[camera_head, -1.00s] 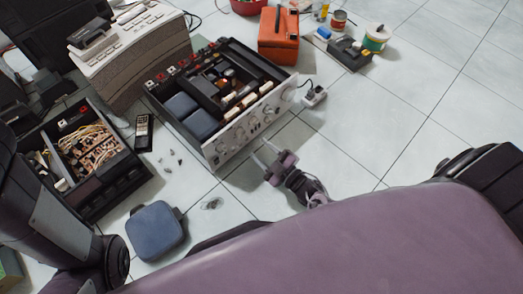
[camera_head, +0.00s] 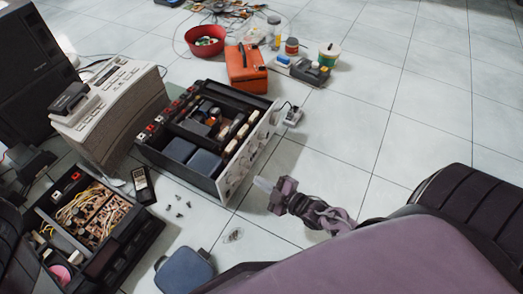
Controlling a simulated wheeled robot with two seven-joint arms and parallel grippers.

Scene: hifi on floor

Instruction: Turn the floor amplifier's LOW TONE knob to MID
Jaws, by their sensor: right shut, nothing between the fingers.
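The floor amplifier (camera_head: 229,172) lies on the tiles left of centre with its top open. Its silver front panel (camera_head: 262,133) faces right, seen at a steep angle, with a row of knobs. The labels are too small to read, so I cannot tell the LOW TONE knob or its setting. My left gripper is not in view.
An orange toolbox (camera_head: 246,72), a red bowl (camera_head: 205,42) and a power plug block (camera_head: 292,116) are beyond the amplifier. An open black unit with wires (camera_head: 120,240), a remote (camera_head: 144,185), small screws and a blue-grey pad (camera_head: 184,272) are nearer. Floor at right is clear.

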